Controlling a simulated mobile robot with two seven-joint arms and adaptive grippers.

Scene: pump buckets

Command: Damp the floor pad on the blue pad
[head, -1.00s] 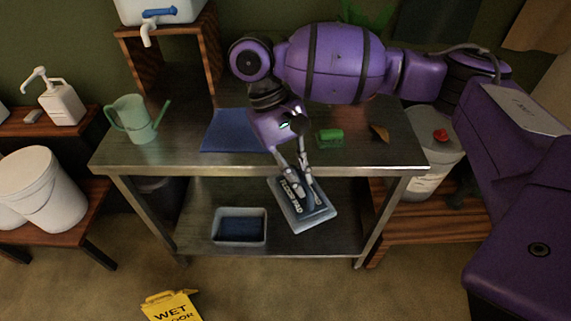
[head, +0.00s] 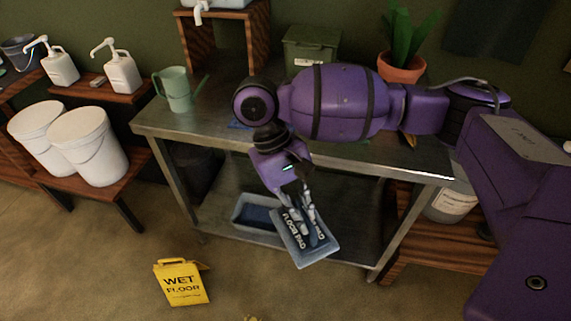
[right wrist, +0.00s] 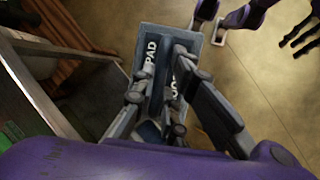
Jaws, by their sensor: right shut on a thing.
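The floor pad (head: 316,250) is a grey-blue rectangular block marked "FLOOR PAD". My right gripper (head: 303,218) is shut on its raised middle grip and holds it tilted, in front of the table's lower shelf. In the right wrist view the floor pad (right wrist: 150,40) hangs beyond the gripper fingers (right wrist: 165,80), over the floor. A blue flat mat (head: 238,125) lies on the tabletop, almost wholly hidden behind my right arm. A grey-blue tray (head: 240,207) with a dark blue inside is on the lower shelf; the floor pad overlaps its right corner in the head view.
The metal table (head: 180,130) carries a green watering can (head: 178,92) and a wooden stand (head: 262,40). A yellow wet-floor sign (head: 182,284) stands on the floor in front. White buckets (head: 88,147) are at the left. Open floor lies before the table.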

